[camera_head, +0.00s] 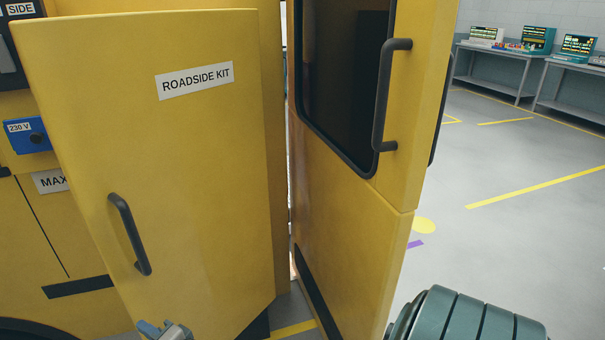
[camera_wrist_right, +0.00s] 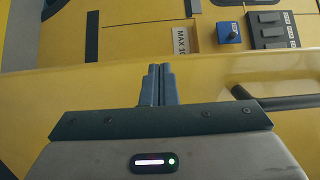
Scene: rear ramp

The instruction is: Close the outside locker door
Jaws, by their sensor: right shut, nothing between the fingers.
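The yellow locker door (camera_head: 190,150), labelled ROADSIDE KIT, stands open, swung out from the yellow vehicle side. Its dark bar handle (camera_head: 130,235) is on the lower left of its face. My right gripper (camera_head: 160,328) is at the bottom edge of the head view, below the handle, by the door's lower part. In the right wrist view its two blue-grey fingers (camera_wrist_right: 157,84) are together and empty, over the door's edge (camera_wrist_right: 90,90). The handle (camera_wrist_right: 268,102) is to their right, apart from them. I cannot tell whether the fingers touch the door. My left gripper is not in view.
A second yellow door (camera_head: 350,220) with a dark window and grab handle (camera_head: 384,95) stands close on the right. A blue 230 V socket (camera_head: 28,136) is on the vehicle side at left. Open grey floor (camera_head: 510,240) and workbenches (camera_head: 500,70) lie at right.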

